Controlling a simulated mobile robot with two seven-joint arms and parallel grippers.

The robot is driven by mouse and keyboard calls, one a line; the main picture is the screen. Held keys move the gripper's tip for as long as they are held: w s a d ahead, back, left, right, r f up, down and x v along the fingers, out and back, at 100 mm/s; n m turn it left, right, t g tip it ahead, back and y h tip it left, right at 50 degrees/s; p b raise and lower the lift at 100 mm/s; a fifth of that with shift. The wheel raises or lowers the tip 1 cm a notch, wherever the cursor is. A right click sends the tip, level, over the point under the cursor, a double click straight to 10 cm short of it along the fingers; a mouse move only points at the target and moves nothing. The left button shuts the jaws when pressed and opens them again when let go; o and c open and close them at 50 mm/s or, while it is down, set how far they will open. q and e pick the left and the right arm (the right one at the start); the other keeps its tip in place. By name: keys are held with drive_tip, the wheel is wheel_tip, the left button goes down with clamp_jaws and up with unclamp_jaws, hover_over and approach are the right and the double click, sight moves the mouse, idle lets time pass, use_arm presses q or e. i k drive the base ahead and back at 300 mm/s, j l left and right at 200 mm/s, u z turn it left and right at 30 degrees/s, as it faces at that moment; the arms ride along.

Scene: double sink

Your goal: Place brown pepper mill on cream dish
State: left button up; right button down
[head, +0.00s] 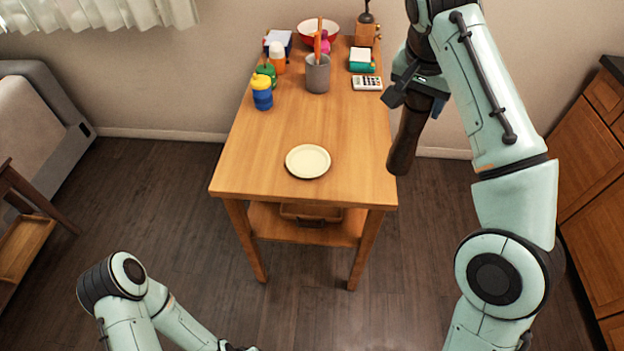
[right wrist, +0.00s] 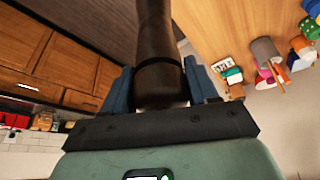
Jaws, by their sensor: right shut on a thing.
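The cream dish (head: 308,161) is a small round plate lying flat and empty near the front of the wooden table. My right gripper (head: 420,92) is shut on the brown pepper mill (head: 406,142). The mill hangs a little tilted, to the right of the dish and apart from it, by the table's right edge in the head view. In the right wrist view the dark mill (right wrist: 157,45) is between the blue fingers of my right gripper (right wrist: 160,85). The gripper covers the held end of the mill. My left arm is at the lower left, and its gripper is not visible.
The wooden table (head: 255,170) is clear around the dish. Toward its back stand a grey cup with utensils (head: 317,75), a blue and yellow bottle (head: 262,93), a calculator (head: 367,83), a red bowl (head: 328,27) and a wooden grinder (head: 366,34). Cabinets (head: 590,190) are at the right.

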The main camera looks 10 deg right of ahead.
sight(307, 162)
drive_tip(key=k+u, duration=0.25)
drive_tip(key=k+j+u, duration=0.25)
drive_tip(key=k, duration=0.2)
drive_tip(key=l+u, duration=0.1)
drive_tip(key=u, duration=1.45)
drive_tip(key=l+u, duration=0.15)
drive_tip(key=u, duration=0.2)
drive_tip(key=k+l+u, duration=0.1)
drive_tip(key=u, duration=0.3)
drive_tip(key=l+u, duration=0.15)
drive_tip(key=u, duration=0.2)
drive_tip(key=k+l, duration=1.75)
drive_tip(key=l, duration=0.15)
